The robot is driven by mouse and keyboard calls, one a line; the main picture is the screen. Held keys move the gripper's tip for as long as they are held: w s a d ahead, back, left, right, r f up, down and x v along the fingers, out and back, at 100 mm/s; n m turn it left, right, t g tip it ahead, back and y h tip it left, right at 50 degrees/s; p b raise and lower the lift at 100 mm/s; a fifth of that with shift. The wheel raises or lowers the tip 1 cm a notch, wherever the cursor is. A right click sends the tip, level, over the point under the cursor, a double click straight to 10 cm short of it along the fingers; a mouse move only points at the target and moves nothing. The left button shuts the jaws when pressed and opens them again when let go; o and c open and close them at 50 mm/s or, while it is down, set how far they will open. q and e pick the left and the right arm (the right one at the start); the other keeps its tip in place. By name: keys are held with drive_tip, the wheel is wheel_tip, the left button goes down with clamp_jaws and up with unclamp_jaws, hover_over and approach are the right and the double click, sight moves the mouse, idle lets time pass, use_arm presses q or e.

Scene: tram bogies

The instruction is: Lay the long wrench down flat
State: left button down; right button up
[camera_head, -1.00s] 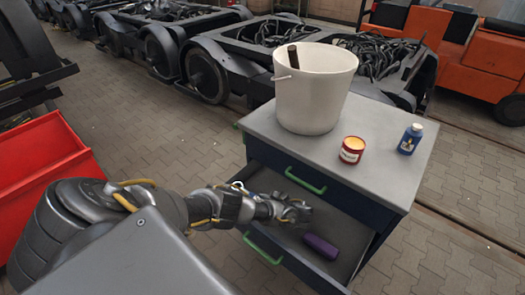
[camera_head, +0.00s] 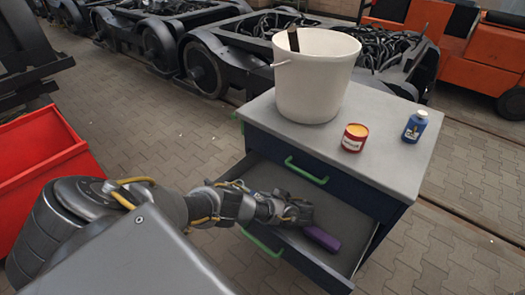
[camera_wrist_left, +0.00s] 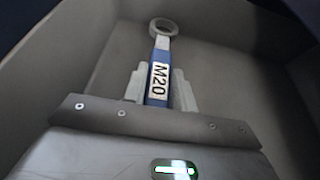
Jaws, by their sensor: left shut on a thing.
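The long wrench (camera_wrist_left: 162,45) shows in the left wrist view. It has a grey ring end and a blue shank with a white label reading M20. My left gripper (camera_wrist_left: 158,90) is shut on its blue shank, with a pale finger on each side. The ring end points away from the gripper, over the grey drawer floor. In the head view my left gripper (camera_head: 296,213) is low inside the open drawer (camera_head: 350,222), and the arm hides most of the wrench. I cannot tell whether the wrench touches the drawer floor. My right gripper is not in view.
A purple object (camera_head: 321,238) lies in the drawer, close to my left gripper. On the cabinet top (camera_head: 390,165) stand a white bucket (camera_head: 312,85), a red-and-yellow tin (camera_head: 354,138) and a blue bottle (camera_head: 415,126). A red bin (camera_head: 40,165) stands at the left.

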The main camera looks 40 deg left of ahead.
use_arm(q)
drive_tip(key=c, duration=1.2)
unclamp_jaws()
drive_tip(key=shift+o, duration=0.4)
drive_tip(key=shift+r, duration=0.2)
drive_tip(key=v, duration=0.5)
drive_tip(key=shift+a+r+p, duration=0.15)
drive_tip(key=shift+r+p, duration=0.15)
drive_tip(key=p+v, duration=0.3)
drive_tip(key=v, duration=0.4)
drive_tip(key=shift+r, duration=0.1)
